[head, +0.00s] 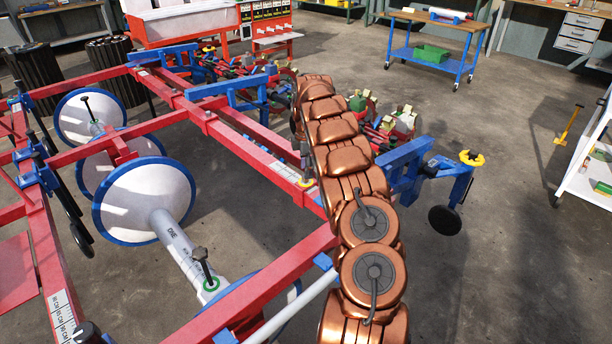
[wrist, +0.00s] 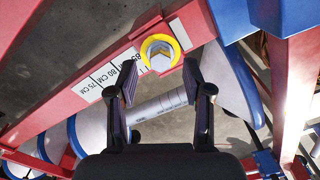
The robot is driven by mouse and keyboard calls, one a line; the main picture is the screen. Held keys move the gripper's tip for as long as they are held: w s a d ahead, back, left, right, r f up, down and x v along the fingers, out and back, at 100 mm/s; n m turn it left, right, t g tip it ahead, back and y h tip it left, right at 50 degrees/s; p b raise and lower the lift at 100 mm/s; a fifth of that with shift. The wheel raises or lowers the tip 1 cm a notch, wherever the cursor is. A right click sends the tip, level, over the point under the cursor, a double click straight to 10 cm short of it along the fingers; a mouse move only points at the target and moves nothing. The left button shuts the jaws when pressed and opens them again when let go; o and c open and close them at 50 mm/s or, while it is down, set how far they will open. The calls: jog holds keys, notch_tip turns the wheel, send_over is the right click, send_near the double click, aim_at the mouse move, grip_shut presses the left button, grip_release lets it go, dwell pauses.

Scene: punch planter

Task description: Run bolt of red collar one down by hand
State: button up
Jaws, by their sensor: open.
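A grey bolt with a hex head (wrist: 160,58) stands in a yellow ring (wrist: 148,44) on a red collar (wrist: 186,32) around a red frame bar in the wrist view. In the head view a bolt (head: 305,158) stands upright above a yellow ring (head: 306,183) on the red bar, close to my arm. My gripper (wrist: 160,84) is open and empty, with its two dark fingers apart. The bolt head shows beyond the fingertips, roughly between them and nearer the picture's top; neither finger visibly touches it. My arm hides the gripper in the head view.
A white scale (wrist: 108,78) runs along the bar beside the collar. Below the frame is a pale tube (wrist: 160,106) with blue-rimmed discs (head: 145,200). Blue brackets (head: 405,165) and a small wheel (head: 445,219) stand right of my arm.

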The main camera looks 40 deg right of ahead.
jog(key=shift+f, duration=1.5)
grip_shut()
